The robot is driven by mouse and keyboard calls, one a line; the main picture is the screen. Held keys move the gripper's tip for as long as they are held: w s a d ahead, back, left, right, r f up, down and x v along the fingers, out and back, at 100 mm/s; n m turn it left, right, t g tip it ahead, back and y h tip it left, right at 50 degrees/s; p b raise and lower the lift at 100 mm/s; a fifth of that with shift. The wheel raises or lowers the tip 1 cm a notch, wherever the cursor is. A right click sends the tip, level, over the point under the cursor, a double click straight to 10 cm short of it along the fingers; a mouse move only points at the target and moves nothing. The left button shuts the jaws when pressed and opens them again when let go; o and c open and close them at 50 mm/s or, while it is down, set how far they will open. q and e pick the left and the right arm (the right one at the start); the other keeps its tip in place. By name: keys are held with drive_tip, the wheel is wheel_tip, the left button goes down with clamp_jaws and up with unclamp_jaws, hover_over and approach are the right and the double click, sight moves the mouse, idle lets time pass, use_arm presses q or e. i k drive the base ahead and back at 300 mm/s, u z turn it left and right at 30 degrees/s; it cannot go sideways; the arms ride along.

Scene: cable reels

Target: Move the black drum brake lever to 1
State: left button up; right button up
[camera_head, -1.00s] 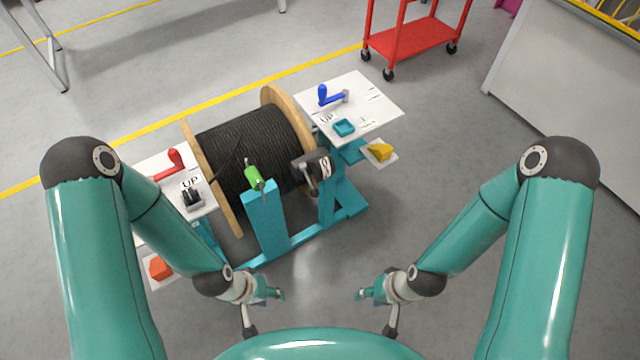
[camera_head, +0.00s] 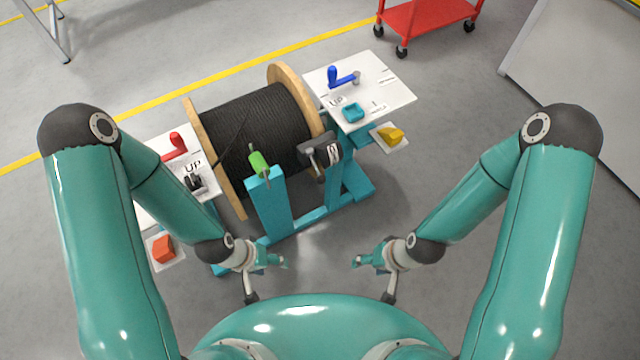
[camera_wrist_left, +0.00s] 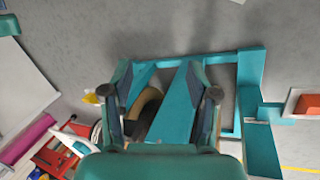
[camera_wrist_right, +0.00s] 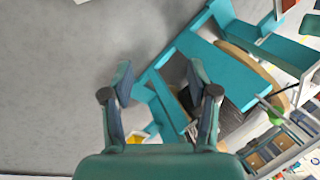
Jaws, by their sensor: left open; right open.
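A dark lever with a blocky head (camera_head: 316,158) is mounted beside the drum's right flange, with a small marked white plate (camera_head: 333,152) next to it. The plate's characters are too small to read, so I cannot tell its setting. The black cable drum (camera_head: 250,135) with wooden flanges sits on a teal stand (camera_head: 272,210). My left gripper (camera_head: 284,262) is open and empty, in front of the stand and apart from it. My right gripper (camera_head: 355,262) is open and empty, in front of and below the lever, apart from it. The wrist views do not clearly show the lever.
A green handle (camera_head: 259,162) tops the front post. The left panel (camera_head: 150,205) carries a red crank (camera_head: 175,147) and a black fitting (camera_head: 195,182). The right panel (camera_head: 390,98) carries a blue crank (camera_head: 340,79). Orange (camera_head: 163,249) and yellow (camera_head: 390,135) blocks sit on side plates.

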sight(320, 179)
drive_tip(key=u, duration=0.6)
drive_tip(key=k, duration=1.2)
drive_tip(key=z, duration=0.8)
drive_tip(key=i, duration=1)
drive_tip(key=u, duration=0.05)
